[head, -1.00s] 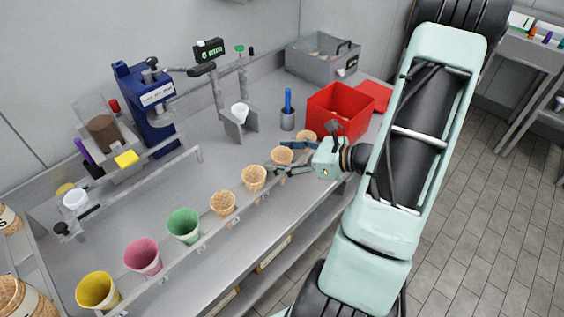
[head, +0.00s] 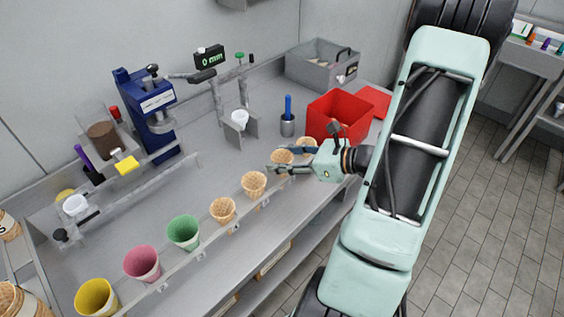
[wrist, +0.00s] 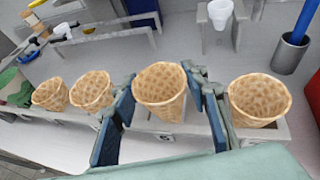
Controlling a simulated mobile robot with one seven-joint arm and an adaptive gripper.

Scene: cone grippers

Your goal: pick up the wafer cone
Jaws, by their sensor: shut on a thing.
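My gripper (head: 281,158) is at the row of wafer cones along the front rail of the counter. In the wrist view its two dark blue fingers (wrist: 165,115) stand on either side of a wafer cone (wrist: 160,88) and are shut on it. The held cone is upright, mouth up, in line with the row. In the head view this cone (head: 282,157) shows between the fingers, partly covered by them. Another wafer cone (wrist: 258,100) stands close to the right finger, and two more (wrist: 92,90) stand to the left.
Green (head: 184,231), pink (head: 142,263) and yellow (head: 96,298) cups stand further left along the rail. A red bin (head: 338,115) stands just behind my gripper. A grey cup with a blue handle (head: 288,124) and a small white cup (head: 240,119) are behind the row.

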